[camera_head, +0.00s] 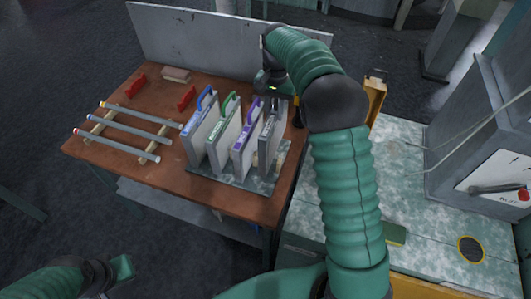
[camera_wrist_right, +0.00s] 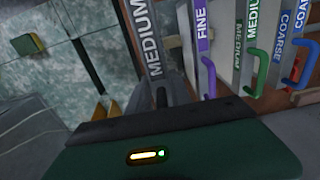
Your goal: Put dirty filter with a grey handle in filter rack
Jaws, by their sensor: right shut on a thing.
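The filter with the grey handle (camera_head: 268,146) stands upright at the right end of the row of filters in the head view. Its lower edge is at the filter rack (camera_head: 232,183); I cannot tell whether it is fully seated. My right gripper (camera_head: 275,101) is shut on its handle from above. In the right wrist view the filter's grey "MEDIUM" label (camera_wrist_right: 145,40) shows beyond the gripper, whose fingers hide most of the handle. My left gripper (camera_head: 122,268) is at the lower left, away from the table, and its jaws are unclear.
Blue (camera_head: 201,130), green (camera_head: 224,135) and purple (camera_head: 246,145) handled filters stand close beside it in the rack. Glass tubes (camera_head: 117,145) lie on wooden supports at the left of the brown table (camera_head: 190,194). A grey panel (camera_head: 225,42) stands behind. A mottled bench (camera_head: 410,190) is at right.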

